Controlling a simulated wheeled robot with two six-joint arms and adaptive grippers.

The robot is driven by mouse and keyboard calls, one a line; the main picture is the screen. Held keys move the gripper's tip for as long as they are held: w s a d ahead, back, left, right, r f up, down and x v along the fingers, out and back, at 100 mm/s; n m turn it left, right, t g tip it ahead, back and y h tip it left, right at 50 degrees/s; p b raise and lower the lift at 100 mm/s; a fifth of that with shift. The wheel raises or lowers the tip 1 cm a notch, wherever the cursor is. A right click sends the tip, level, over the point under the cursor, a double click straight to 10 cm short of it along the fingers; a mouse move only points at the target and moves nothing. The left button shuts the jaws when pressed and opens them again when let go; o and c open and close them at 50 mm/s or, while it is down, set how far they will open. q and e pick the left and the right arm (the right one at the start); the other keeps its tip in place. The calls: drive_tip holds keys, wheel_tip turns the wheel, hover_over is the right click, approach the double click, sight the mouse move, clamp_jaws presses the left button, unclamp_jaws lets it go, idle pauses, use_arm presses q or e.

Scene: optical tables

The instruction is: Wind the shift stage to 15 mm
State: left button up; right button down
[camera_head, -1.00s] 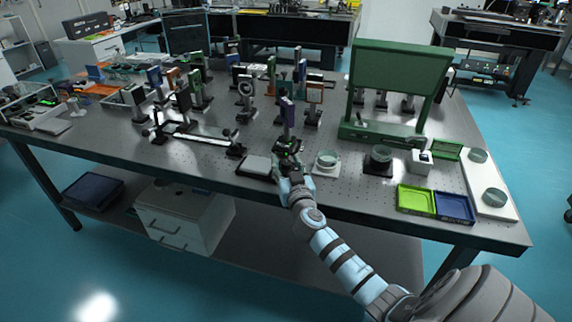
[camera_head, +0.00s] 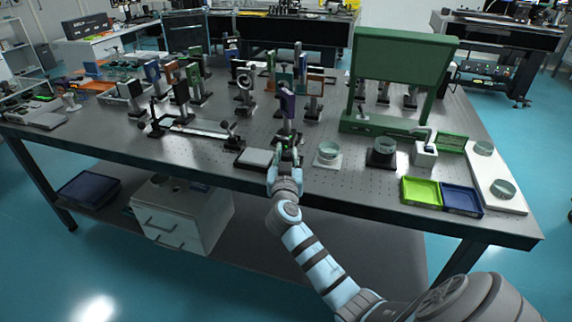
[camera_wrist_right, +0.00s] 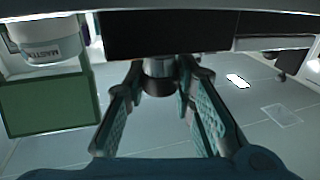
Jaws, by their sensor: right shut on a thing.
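The shift stage (camera_head: 288,139) is a small dark unit near the front edge of the table. A post with a purple plate (camera_head: 287,103) rises from it. My right gripper (camera_head: 284,162) reaches it from the front edge. In the right wrist view, the fingers (camera_wrist_right: 160,78) are closed around a dark, round knob (camera_wrist_right: 158,84) beneath a wide black block (camera_wrist_right: 165,35). The stage's scale and reading are too small to make out, and part of the stage is hidden behind the gripper. My left gripper is not in view.
A flat pad (camera_head: 255,158) lies left of the stage, and a glass dish on a white base (camera_head: 327,154) stands close to its right. A black-based dish (camera_head: 381,152), a white block (camera_head: 425,154), and green (camera_head: 420,191) and blue (camera_head: 461,200) trays lie further right.

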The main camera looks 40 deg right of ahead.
drive_tip(key=c, duration=1.3)
unclamp_jaws()
drive_tip(key=shift+s, duration=0.1)
drive_tip(key=v, duration=1.2)
